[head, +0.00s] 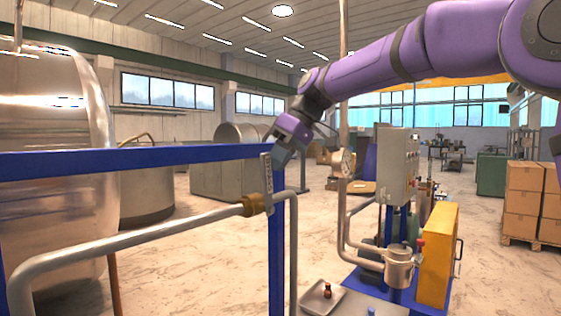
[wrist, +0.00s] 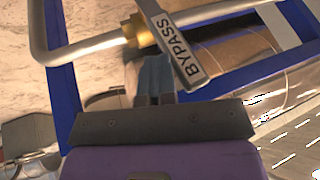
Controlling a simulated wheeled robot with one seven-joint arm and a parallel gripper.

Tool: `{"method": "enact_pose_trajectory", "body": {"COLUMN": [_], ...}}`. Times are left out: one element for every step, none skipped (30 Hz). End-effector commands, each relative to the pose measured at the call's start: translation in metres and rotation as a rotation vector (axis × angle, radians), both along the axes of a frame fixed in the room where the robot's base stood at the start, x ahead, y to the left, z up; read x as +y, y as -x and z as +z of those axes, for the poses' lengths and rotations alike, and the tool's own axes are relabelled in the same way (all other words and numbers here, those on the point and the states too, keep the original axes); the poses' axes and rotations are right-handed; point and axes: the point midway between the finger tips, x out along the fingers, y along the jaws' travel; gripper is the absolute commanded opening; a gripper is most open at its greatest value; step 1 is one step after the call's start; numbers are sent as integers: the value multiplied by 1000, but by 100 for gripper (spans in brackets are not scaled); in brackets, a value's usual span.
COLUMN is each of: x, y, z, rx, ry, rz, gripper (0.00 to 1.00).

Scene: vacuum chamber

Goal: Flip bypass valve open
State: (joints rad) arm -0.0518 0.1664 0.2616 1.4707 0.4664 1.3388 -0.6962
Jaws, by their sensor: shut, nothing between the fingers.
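The bypass valve has a grey lever handle (head: 267,180) standing roughly upright, crosswise to the pipe. Its brass body (head: 253,204) sits in the silver pipe (head: 150,236). In the wrist view the handle (wrist: 178,45) reads "BYPASS", and the brass body (wrist: 138,31) lies beside it on the pipe (wrist: 90,47). My gripper (head: 277,160) is at the upper end of the handle in the head view. In the wrist view its closed fingers (wrist: 153,72) are empty, close beside the labelled end of the handle. I cannot tell if they touch it.
A blue frame (head: 180,155) runs behind the valve, with a post (head: 276,250) below. A large metal tank (head: 60,150) stands left. Right are a gauge (head: 342,163), a grey control box (head: 398,165), a yellow panel (head: 438,255) and a small tray (head: 322,296).

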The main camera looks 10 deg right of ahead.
Motion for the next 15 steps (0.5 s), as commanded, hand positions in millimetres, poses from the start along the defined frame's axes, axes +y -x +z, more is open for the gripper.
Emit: {"method": "enact_pose_trajectory", "body": {"x": [4,5,8,10,11,14,17,19,22,24,26,29,31,33,36], "y": [4,5,7,9,11,14,17,19,22,24,26,29,31,33,36], "z": [1,1,2,2,3,2,2,3,3,2,1,1,0,-1,-2], "rx": [-17,-30,-50,-66,-84,-108,-130,-151,-179,-197,-218,-245,-267,-285,-313], "ry": [17,30,48,64,82,107,126,146,174,194,214,241,261,282,308], "rz": [4,4,4,6,6,7,6,7,6,7,6,6,7,6,7], "gripper": [0,0,0,0,0,0,0,0,0,0,0,0,0,0,0]}}
